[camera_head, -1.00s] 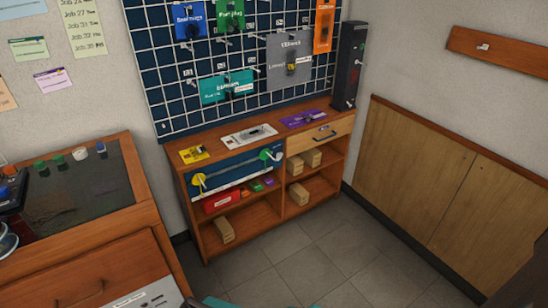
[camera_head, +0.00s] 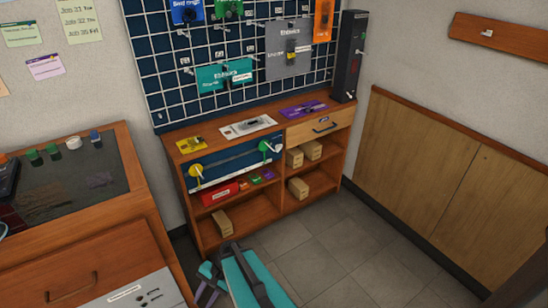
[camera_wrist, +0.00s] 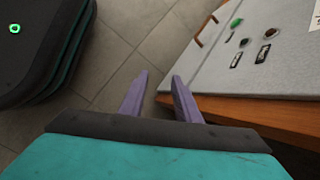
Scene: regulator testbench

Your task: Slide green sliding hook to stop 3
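The green sliding hook (camera_head: 265,147) sits at the right end of a blue panel (camera_head: 236,165) on the front of the wooden cabinet. A pale rail runs along this panel, with a yellow hook (camera_head: 197,171) at its left end. Stop numbers are too small to read. My gripper (camera_wrist: 157,86) shows in the wrist view with its two purple fingers apart and nothing between them. It is over the floor, well away from the hook, and the hook is not in the wrist view. My teal arm shows at the bottom of the head view.
The cabinet's open shelves hold wooden blocks (camera_head: 298,188) and a red box (camera_head: 219,194). A workbench (camera_head: 80,245) stands at left. A grey panel with knobs (camera_wrist: 262,60) is near my gripper at right. Floor (camera_head: 330,250) before the cabinet is clear.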

